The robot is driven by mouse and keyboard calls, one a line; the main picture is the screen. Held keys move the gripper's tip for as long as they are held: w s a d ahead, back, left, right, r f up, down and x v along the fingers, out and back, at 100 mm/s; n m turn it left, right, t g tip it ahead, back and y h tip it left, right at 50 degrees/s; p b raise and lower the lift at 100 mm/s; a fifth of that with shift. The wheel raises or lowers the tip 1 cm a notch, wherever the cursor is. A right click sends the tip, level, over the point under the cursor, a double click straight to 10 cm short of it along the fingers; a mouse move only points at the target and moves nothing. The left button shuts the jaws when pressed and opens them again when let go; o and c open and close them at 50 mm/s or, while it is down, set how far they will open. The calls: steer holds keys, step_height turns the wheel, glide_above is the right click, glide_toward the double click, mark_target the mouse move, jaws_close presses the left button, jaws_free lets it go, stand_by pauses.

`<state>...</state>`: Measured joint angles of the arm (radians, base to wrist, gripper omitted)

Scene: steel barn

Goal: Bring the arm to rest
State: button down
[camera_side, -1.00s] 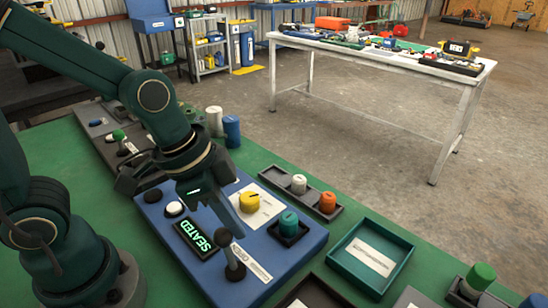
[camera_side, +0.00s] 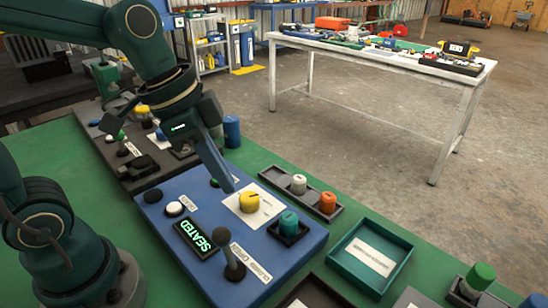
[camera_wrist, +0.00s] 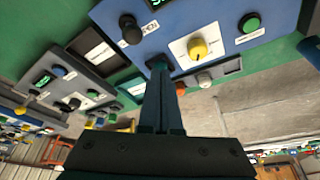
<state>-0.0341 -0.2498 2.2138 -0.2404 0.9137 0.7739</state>
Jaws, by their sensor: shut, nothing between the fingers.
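My gripper (camera_side: 231,187) is shut and empty. In the side view it points down over the back part of the blue panel (camera_side: 297,257), behind the yellow knob (camera_side: 249,202). It seems to be clear of the panel and touching nothing. The panel's display (camera_side: 199,240) reads "SEATED" in green. A teal cylinder (camera_side: 288,223) sits in a dark socket beside the yellow knob. A black-knobbed lever (camera_side: 233,268) stands at the panel's front. In the wrist view my closed fingers (camera_wrist: 159,66) show as a dark column, with the yellow knob (camera_wrist: 197,47) to their right.
A dark tray (camera_side: 270,176) holds a white and an orange cylinder. A teal tray (camera_side: 370,258) with a white label lies to the right. A blue cylinder (camera_side: 231,131) stands behind my gripper. A grey control panel (camera_side: 150,150) lies behind the blue one.

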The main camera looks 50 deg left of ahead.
steer(key=s+a+n+t+y, duration=0.2)
steer(key=s+a+n, duration=0.1)
steer(key=s+n, duration=0.3)
steer(key=shift+n, duration=0.5)
